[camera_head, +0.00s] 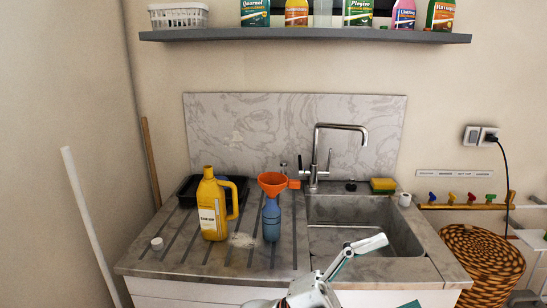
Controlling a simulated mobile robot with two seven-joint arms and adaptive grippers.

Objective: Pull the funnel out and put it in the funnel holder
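The orange funnel (271,181) sits upright in the neck of a blue bottle (271,221) on the counter's ribbed drainboard. A small orange piece (294,184) shows at the right of its rim; whether it is part of the funnel is unclear. I cannot make out a funnel holder for certain. A white and teal gripper (362,250), seemingly my left, is in front of the sink, right of and nearer than the bottle, apart from the funnel. Its finger opening is unclear. Only a small teal tip (410,304), seemingly of my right gripper, shows at the bottom edge.
A yellow jug (213,207) stands just left of the bottle, with a black tray (187,190) behind. A white cap (157,243) lies at left. The faucet (316,160) rises behind the sink (350,209). A yellow sponge (382,185) sits on its back rim.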

